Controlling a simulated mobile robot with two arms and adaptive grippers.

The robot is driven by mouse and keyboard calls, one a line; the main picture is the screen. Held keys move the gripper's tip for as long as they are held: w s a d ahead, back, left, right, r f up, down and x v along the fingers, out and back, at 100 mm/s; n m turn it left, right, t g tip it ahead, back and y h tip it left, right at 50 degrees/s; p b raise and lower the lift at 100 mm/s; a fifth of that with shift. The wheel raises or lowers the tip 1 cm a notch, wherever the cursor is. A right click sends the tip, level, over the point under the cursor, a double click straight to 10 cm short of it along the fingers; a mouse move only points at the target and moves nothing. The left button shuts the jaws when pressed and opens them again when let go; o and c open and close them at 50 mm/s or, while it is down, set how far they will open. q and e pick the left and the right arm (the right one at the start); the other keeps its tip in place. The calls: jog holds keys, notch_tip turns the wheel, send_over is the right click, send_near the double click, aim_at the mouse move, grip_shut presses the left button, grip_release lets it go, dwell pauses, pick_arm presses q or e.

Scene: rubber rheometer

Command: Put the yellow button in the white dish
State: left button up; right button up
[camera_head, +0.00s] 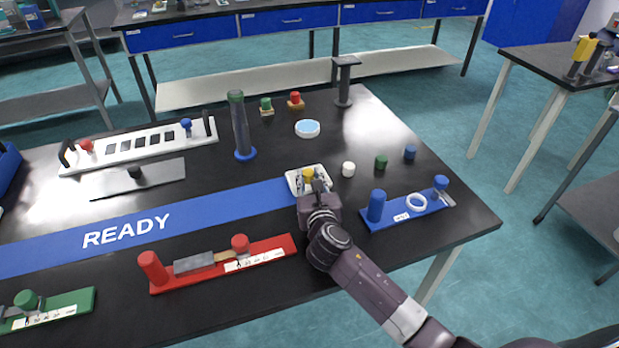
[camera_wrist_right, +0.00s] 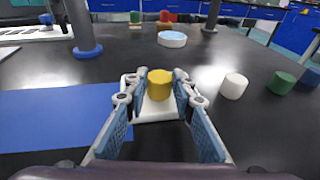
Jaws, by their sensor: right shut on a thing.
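The yellow button (camera_head: 308,174) is a short cylinder, held between the fingertips of my right gripper (camera_head: 311,183). In the right wrist view the button (camera_wrist_right: 160,85) sits between the two blue-padded fingers of the gripper (camera_wrist_right: 160,92). A white rectangular dish (camera_head: 291,185) lies under and around the fingertips at the end of the blue strip. The dish also shows below the button in the right wrist view (camera_wrist_right: 158,111). I cannot tell whether the button touches its floor. My left gripper is not in view.
White (camera_head: 348,169), green (camera_head: 381,162) and blue (camera_head: 410,152) buttons stand to the right. A round white dish with a pale blue top (camera_head: 307,129) is behind. A blue stand (camera_head: 410,212) and a red stand (camera_head: 220,268) are nearby. A tall post (camera_head: 240,125) stands left.

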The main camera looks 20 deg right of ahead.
jog(key=shift+f, duration=0.15)
jog(key=o, duration=1)
jog(key=shift+s+r, duration=0.15)
jog(key=shift+r, duration=0.05)
jog(key=v, duration=1.1)
jog(key=shift+s+a+p, duration=0.1)
jog(key=shift+s+p, duration=0.2)
jog(key=shift+s, duration=0.05)
